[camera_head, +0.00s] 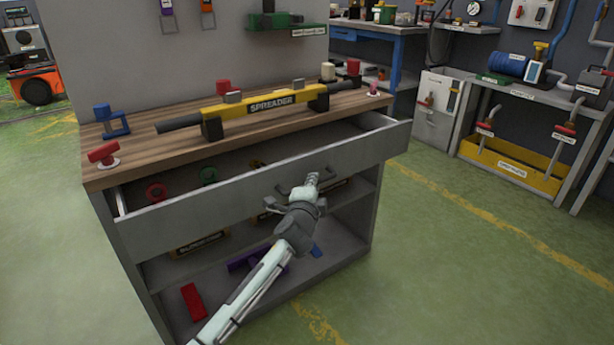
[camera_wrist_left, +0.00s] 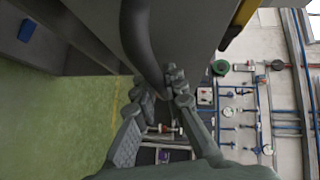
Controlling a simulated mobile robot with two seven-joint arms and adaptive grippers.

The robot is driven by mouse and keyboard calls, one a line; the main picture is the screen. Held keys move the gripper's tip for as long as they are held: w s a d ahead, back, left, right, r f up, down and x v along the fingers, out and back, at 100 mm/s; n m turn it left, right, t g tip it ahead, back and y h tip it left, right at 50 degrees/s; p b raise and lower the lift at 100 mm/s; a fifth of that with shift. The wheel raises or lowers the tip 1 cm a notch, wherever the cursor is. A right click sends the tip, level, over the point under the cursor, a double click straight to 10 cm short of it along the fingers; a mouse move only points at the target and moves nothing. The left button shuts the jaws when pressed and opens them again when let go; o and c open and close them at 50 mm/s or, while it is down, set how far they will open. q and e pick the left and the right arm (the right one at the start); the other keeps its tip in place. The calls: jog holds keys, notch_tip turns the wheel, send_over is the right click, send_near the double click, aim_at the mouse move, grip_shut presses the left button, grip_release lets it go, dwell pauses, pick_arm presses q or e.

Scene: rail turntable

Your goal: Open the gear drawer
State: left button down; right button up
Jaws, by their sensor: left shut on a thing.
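The gear drawer (camera_head: 160,222) is a wide grey drawer under the wooden top of the workbench. It stands pulled out, with its inside showing from above. A red ring (camera_head: 156,192) and a green ring (camera_head: 209,175) show inside it. Its dark bar handle (camera_head: 328,176) is on the front panel, and the handle also shows close up in the left wrist view (camera_wrist_left: 135,35). My left gripper (camera_head: 311,180) is at the handle and shut on it. In the left wrist view its fingers (camera_wrist_left: 162,88) are on either side of the bar's end. My right gripper is in neither view.
A yellow spreader (camera_head: 255,108) lies on the wooden benchtop (camera_head: 135,145). Open shelves below hold a red block (camera_head: 194,302) and a purple part (camera_head: 243,262). Green floor (camera_head: 450,270) lies open in front and to the right. A yellow tray (camera_head: 510,170) stands farther right.

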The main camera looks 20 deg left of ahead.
pick_arm(q)
jog(key=s+d, duration=0.5)
jog(key=d, duration=0.1)
jog(key=shift+d, duration=0.25)
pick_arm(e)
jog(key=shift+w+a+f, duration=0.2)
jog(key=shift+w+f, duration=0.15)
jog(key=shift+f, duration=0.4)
pick_arm(q)
jog(key=c, duration=1.6)
grip_release()
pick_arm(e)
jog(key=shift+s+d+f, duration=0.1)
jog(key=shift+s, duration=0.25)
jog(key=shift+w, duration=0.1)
pick_arm(q)
jog(key=s, duration=0.4)
jog(key=s+d+r, duration=0.1)
jog(key=s, duration=0.7)
jog(key=shift+d+r, duration=0.15)
jog(key=shift+r, duration=0.2)
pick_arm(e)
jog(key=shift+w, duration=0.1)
